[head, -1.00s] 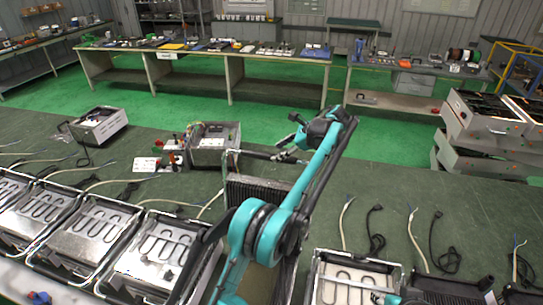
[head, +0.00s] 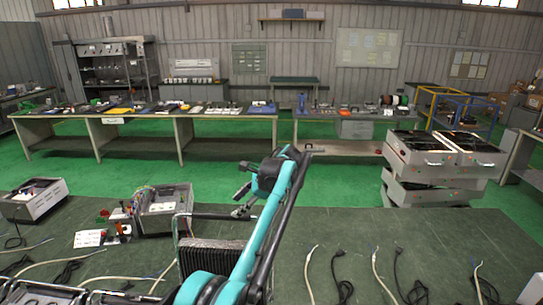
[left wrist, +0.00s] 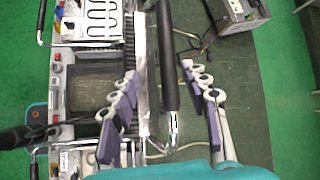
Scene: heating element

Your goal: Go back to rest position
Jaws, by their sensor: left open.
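My left arm, teal and black, rises from the bottom middle of the head view. Its gripper (head: 241,205) is above the work table (head: 345,225), near a ribbed dark heater part (head: 212,258) and a black-handled bar. In the left wrist view the two purple-padded fingers of the left gripper (left wrist: 160,85) are spread wide apart. The black handle (left wrist: 168,60) shows between them, and I cannot tell its depth. Nothing is seen gripped. My right gripper is not in view.
An open metal box with wiring (head: 165,208) stands left of the gripper, with a grey box (head: 35,198) farther left. Cables lie on the table at right. Stacked grey units (head: 437,165) stand behind right. Green floor separates the table from the back benches (head: 150,118).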

